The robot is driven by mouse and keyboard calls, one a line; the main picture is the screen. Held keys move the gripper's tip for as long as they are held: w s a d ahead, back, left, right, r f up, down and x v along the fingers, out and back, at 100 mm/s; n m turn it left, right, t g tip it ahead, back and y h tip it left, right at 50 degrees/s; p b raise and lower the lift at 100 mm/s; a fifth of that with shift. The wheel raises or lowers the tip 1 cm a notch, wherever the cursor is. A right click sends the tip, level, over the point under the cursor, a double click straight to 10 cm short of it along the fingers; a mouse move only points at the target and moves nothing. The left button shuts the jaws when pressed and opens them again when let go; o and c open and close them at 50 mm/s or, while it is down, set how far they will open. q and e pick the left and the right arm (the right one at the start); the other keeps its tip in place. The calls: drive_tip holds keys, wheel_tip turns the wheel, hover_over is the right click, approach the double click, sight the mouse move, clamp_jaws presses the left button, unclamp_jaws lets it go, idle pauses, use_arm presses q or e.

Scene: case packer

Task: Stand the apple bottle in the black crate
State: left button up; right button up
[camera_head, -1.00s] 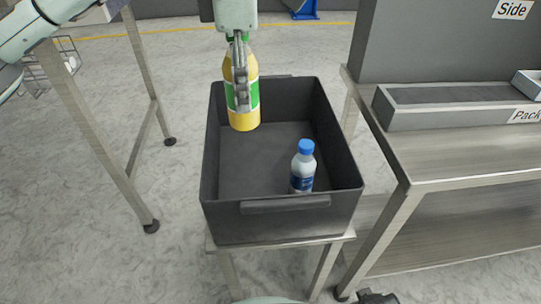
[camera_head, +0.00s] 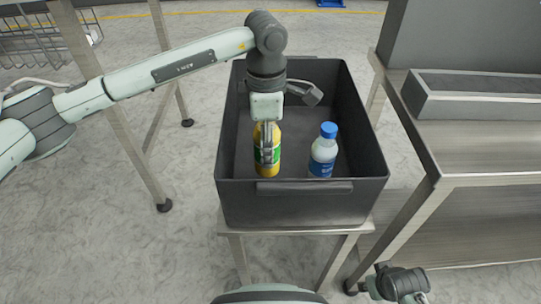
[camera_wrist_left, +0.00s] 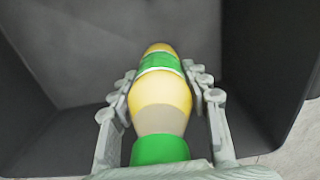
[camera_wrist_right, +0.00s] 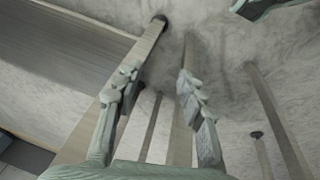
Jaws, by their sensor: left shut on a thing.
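The apple bottle (camera_head: 259,168), yellow with a green label and green cap, is upright inside the black crate (camera_head: 290,206), near its front wall. My left gripper (camera_head: 267,152) reaches down from above and is shut on it. The left wrist view shows the fingers on both sides of the bottle (camera_wrist_left: 160,95). Whether the bottle's base touches the crate floor is hard to tell. My right gripper (camera_wrist_right: 155,85) is open and empty, outside the crate at the lower right of the head view.
A white bottle with a blue cap (camera_head: 323,152) stands in the crate, just right of the apple bottle. The crate sits on a small metal stand (camera_head: 300,231). A steel bench (camera_head: 490,150) stands to the right. The crate's back part looks clear.

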use_arm(q)
wheel_tip(320, 180, down, 4)
drive_tip(key=shift+r, duration=0.15)
drive_tip(key=shift+f, duration=0.25)
use_arm(e)
drive_tip(key=shift+s+f, duration=0.15)
drive_tip(key=shift+f, duration=0.5)
use_arm(q)
drive_tip(key=shift+f, duration=0.1)
drive_tip(key=o, duration=1)
drive_tip(key=shift+o, duration=2)
use_arm(e)
drive_tip(key=shift+w+r, duration=0.25)
drive_tip(key=shift+r, duration=0.3)
